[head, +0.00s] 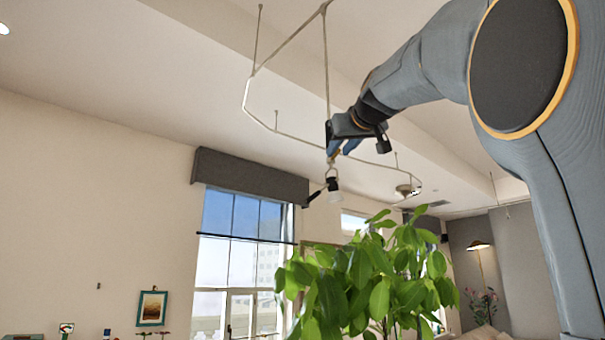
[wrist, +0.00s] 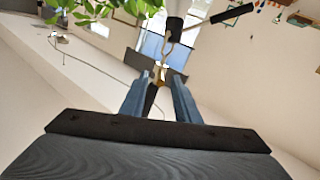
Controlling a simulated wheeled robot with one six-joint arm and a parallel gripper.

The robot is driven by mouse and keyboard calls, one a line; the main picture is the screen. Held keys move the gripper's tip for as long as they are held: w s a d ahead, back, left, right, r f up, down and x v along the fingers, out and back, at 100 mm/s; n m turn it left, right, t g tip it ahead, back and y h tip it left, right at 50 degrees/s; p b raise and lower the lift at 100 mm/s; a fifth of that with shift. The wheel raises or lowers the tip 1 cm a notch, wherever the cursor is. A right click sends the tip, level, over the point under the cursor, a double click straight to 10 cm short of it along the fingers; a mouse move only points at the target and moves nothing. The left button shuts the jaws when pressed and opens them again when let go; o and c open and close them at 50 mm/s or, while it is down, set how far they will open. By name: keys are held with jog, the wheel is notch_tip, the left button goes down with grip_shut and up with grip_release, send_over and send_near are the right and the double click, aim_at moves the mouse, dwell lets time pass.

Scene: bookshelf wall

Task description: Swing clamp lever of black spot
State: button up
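The black spot (head: 333,185) hangs under a pale hook (head: 332,161) below the ceiling rail, with a white lower end. Its black clamp lever (head: 314,197) sticks out to the left and down in the head view. In the wrist view the spot (wrist: 176,12) is at the top, and the lever (wrist: 233,13) points right. My gripper (head: 339,152) is just above the hook, apart from the lever. In the wrist view my gripper (wrist: 161,75) has a gap between its blue fingers. The hook and a brass-coloured piece show in line with that gap; contact is unclear.
A thin ceiling rail (head: 292,136) on rods loops around my arm. A leafy plant (head: 375,275) stands below the spot. A window (head: 240,250) with a dark valance (head: 249,178) is behind to the left. The air left of the lever is free.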

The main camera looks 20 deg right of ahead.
aim_at(337, 153)
jog(key=shift+w+d+p, duration=0.2)
jog(key=shift+w+p, duration=0.45)
jog(key=shift+w, duration=0.85)
grip_shut()
